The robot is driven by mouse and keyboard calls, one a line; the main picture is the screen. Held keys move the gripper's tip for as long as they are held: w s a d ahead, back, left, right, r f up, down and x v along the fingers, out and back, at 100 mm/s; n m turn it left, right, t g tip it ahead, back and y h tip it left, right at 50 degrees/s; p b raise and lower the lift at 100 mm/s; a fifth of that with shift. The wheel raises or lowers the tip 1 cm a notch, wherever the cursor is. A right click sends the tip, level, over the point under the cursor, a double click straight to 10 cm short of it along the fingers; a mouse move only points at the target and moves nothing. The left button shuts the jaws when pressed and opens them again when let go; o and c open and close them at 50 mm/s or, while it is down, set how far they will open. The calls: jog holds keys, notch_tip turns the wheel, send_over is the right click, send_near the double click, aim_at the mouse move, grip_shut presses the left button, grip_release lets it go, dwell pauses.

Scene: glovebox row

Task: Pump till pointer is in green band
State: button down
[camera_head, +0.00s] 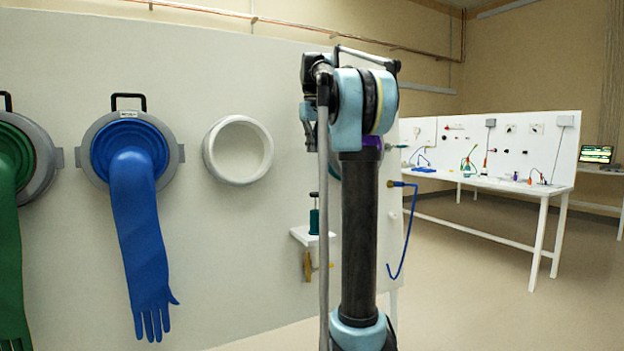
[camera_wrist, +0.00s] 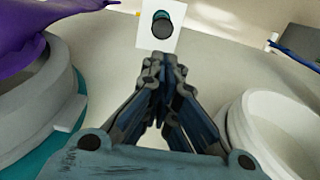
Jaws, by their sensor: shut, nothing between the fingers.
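The hand pump (camera_head: 314,221) is a small teal cylinder with a black knob on top. It stands upright on a white shelf (camera_head: 301,234) on the panel, left of my arm in the head view. In the wrist view the pump (camera_wrist: 162,17) shows from above, its dark knob toward me, on the white shelf (camera_wrist: 147,38). My gripper (camera_wrist: 163,77) is shut and empty, apart from the pump, which lies beyond its fingertips. My gripper is hidden behind my arm in the head view. I can make out no gauge, pointer or green band in either view.
A blue glove port (camera_head: 124,148), a green glove (camera_head: 10,240) and an empty white port (camera_head: 210,157) are on the panel. A purple glove (camera_wrist: 60,18) bulges at left in the wrist view. A blue hose (camera_head: 408,235) hangs right of my arm. A white bench (camera_head: 480,182) stands behind.

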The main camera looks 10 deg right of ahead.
send_near(313, 196)
jog(key=w+f, duration=0.1)
jog(key=f, duration=0.1)
jog(key=w+f, duration=0.1)
jog(key=f, duration=0.1)
jog(key=w+f, duration=0.1)
jog(key=f, duration=0.1)
jog(key=shift+w+d+f, duration=0.1)
jog(key=shift+w+d, duration=0.1)
jog(key=shift+d, duration=0.05)
jog(key=shift+f, duration=2.3)
notch_tip(313, 196, up, 14)
jog(key=shift+w, duration=0.15)
dwell(0.4)
